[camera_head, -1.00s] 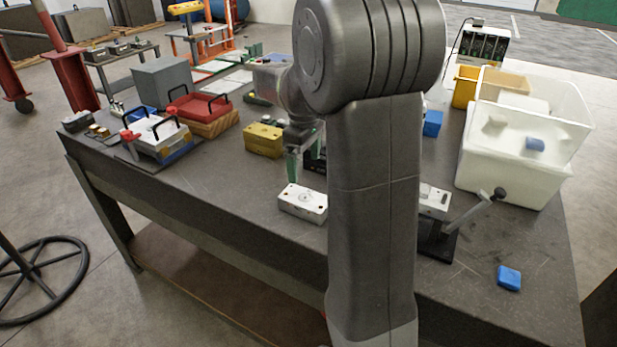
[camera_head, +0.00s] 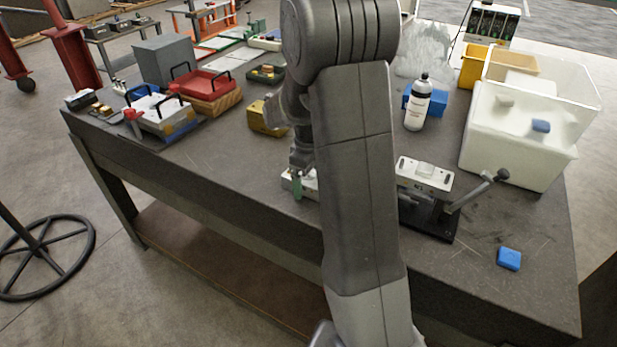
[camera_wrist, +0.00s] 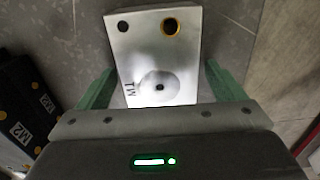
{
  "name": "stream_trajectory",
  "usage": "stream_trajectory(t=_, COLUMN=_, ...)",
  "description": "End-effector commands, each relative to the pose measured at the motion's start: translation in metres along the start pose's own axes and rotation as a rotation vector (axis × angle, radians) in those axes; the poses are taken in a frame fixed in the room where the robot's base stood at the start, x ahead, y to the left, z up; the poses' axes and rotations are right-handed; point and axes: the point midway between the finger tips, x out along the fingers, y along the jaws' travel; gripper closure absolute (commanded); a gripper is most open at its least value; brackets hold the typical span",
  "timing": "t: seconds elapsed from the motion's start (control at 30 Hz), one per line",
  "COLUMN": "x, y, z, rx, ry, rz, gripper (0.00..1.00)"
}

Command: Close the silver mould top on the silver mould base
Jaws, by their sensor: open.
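A silver block marked M1 (camera_wrist: 160,50), with two holes at one end and a round recess, lies flat on the table; it looks like the mould top. In the head view it (camera_head: 311,187) is partly hidden behind my arm. My gripper (camera_wrist: 162,92) is open, with its green fingers on either side of the block's near end; a gap shows beside the fingers. It also shows in the head view (camera_head: 297,186). A second silver block (camera_head: 425,173), seemingly the mould base, sits on a black clamp stand (camera_head: 430,220) with a lever, right of my arm.
A yellow block (camera_head: 262,118) stands behind my gripper. A black block marked M2 (camera_wrist: 22,110) lies left in the wrist view. A white bottle (camera_head: 417,105), white bins (camera_head: 510,145) and a small blue block (camera_head: 509,258) are at the right.

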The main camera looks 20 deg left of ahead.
Motion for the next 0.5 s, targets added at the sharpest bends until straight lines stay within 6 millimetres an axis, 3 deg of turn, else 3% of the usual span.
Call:
stream_trajectory(t=0.1, x=-0.0001, y=0.0, z=0.0, rx=0.0, ry=0.0, rz=0.0, gripper=0.15)
stream_trajectory(t=0.5, x=-0.0016, y=0.0005, z=-0.0005, rx=0.0, ry=0.001, rz=0.002, gripper=0.89)
